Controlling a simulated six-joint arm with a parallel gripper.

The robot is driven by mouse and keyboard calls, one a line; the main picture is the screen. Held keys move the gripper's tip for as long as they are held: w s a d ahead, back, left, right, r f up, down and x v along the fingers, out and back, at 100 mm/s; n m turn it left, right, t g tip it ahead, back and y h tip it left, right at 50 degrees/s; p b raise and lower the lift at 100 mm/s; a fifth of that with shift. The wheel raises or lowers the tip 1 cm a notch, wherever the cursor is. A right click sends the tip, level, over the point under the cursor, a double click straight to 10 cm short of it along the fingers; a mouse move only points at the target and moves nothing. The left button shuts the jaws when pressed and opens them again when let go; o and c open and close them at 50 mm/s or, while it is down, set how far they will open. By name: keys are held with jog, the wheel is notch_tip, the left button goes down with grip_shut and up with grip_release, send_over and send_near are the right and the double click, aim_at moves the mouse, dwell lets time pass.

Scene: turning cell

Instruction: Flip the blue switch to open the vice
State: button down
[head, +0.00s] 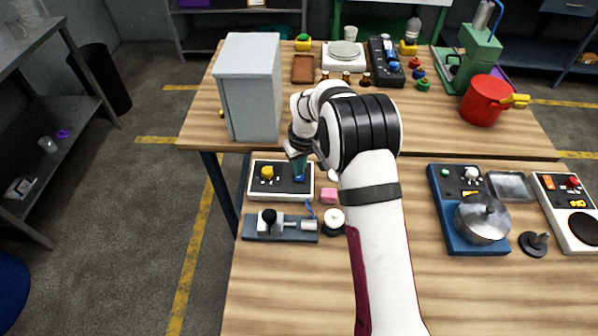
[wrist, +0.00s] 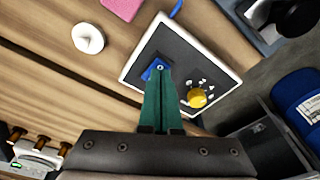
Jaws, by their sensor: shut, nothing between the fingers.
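The blue switch (head: 299,179) is on the right part of a white-edged control panel (head: 256,192) with a dark face and a yellow knob (head: 267,172). My gripper (head: 299,163) points down over the switch, its green fingers shut and empty. In the wrist view the fingertips (wrist: 160,69) overlap the blue switch (wrist: 148,72) and partly hide it; I cannot tell whether they touch it. The vice (head: 281,236) lies in front of the panel, with a grey base, a black-knobbed lever and a metal cylinder. A blue cable shows between panel and vice.
A tall grey box (head: 250,90) stands behind the panel on the rear table. A blue unit with a metal pot (head: 482,220) stands further right.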

aim_at(300, 178)
jog(key=shift+f, duration=0.55)
jog(key=shift+r, duration=3.5)
jog(key=s+d+r+m, duration=0.2)
jog(key=s+d+r, duration=0.1)
jog(key=s+r, duration=0.3)
jog(key=s+d+r+m, duration=0.3)
jog(key=s+r, duration=0.2)
jog(key=s, duration=0.3)
jog(key=s+d+m+g+y, duration=0.1)
jog(key=s+m, duration=0.5)
jog(key=s, duration=1.6)
jog(key=shift+s+d+m+g, duration=0.3)
jog(key=shift+s+d+g, duration=0.1)
jog(key=shift+d, duration=0.5)
jog(key=shift+f, duration=0.1)
